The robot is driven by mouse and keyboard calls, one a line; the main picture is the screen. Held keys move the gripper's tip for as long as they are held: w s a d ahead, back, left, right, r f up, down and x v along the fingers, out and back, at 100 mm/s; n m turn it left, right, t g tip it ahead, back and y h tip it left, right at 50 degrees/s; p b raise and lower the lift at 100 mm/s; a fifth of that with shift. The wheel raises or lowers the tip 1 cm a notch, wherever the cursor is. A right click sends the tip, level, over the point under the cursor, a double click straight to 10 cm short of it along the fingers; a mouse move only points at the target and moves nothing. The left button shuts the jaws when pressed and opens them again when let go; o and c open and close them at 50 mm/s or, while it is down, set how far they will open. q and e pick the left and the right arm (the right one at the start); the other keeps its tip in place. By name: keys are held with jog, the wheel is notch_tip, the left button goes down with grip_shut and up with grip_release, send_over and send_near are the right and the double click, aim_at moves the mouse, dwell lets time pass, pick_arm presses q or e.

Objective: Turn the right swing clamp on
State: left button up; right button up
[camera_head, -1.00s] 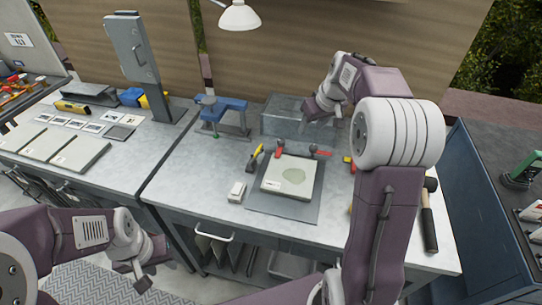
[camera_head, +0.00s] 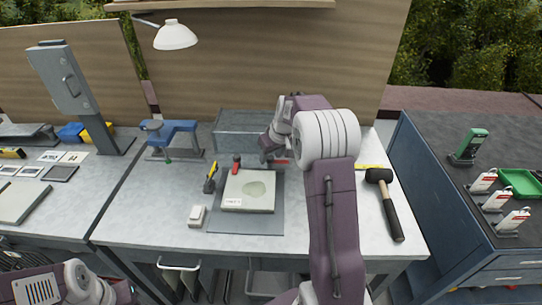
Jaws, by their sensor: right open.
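A pale square plate (camera_head: 249,191) lies on a dark grey mat (camera_head: 246,226) on the grey bench. Two small clamps with red handles stand behind it. The left one (camera_head: 236,164) has its handle raised. The right one (camera_head: 279,162) shows a red handle lying roughly level, and the rest of it is hidden by my gripper. My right gripper (camera_head: 266,158) is open, just beside the right clamp's handle, and I cannot tell whether it touches it. My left gripper (camera_head: 125,291) is at the lower left, away from the bench top, and its jaws are unclear.
A clear box (camera_head: 240,130) stands behind the clamps. A yellow-and-black tool (camera_head: 210,178) and a small white block (camera_head: 197,216) lie left of the plate. A blue vise-like fixture (camera_head: 172,132) is further left. A black mallet (camera_head: 386,200) lies right of my arm.

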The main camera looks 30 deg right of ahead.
grip_shut()
